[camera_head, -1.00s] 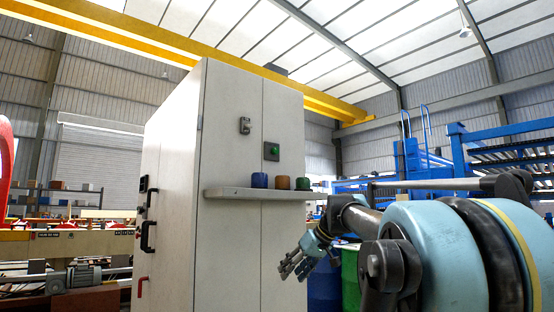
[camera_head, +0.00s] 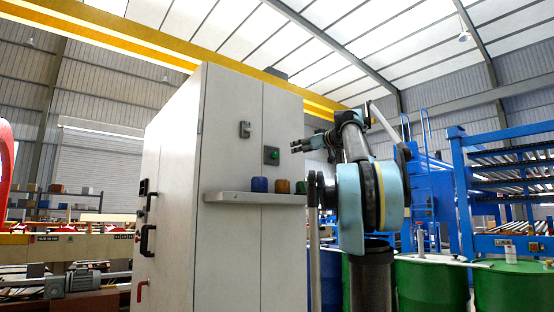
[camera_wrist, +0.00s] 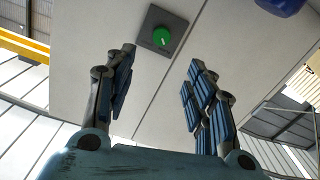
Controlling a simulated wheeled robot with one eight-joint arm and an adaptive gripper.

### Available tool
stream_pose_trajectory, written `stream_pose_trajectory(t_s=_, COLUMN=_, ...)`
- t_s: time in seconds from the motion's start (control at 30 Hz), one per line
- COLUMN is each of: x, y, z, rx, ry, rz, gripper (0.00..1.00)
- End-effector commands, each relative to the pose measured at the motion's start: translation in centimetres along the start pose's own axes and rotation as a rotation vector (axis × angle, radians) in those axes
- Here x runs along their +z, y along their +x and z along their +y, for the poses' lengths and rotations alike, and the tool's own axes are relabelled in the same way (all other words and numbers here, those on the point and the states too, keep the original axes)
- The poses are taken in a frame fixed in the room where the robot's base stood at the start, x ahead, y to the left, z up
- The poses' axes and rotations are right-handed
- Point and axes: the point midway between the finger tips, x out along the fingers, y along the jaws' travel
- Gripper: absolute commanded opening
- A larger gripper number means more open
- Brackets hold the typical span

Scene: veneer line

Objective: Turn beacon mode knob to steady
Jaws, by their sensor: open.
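A round green knob (camera_head: 271,155) sits on a dark square plate on the front of a tall pale cabinet (camera_head: 225,240). In the wrist view the green knob (camera_wrist: 162,37) shows a small pale mark on its face; no lettering is readable. My gripper (camera_head: 294,146) is just right of the knob in the head view, a little above its height, with fingers pointing left toward the cabinet. In the wrist view my gripper (camera_wrist: 160,58) is open and empty, its fingers apart, with the knob beyond and between the fingertips, not touched.
A shelf (camera_head: 255,198) juts from the cabinet below the knob, holding a blue cup (camera_head: 259,184), a brown cup (camera_head: 282,186) and a green cup (camera_head: 301,187). A small grey fitting (camera_head: 245,129) is up and left of the knob. Green drums (camera_head: 430,285) stand at right.

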Motion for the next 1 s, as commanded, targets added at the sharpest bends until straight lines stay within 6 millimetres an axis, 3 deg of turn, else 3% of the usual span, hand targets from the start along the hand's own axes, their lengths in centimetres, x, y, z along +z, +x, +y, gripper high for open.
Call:
stream_pose_trajectory(t_s=0.8, x=0.1, y=13.5, z=-0.2, rx=-0.005, ry=0.001, rz=-0.002, gripper=0.49)
stream_pose_trajectory(t_s=1.0, x=0.1, y=15.8, z=-0.2, rx=-0.004, ry=0.001, rz=-0.002, gripper=0.49)
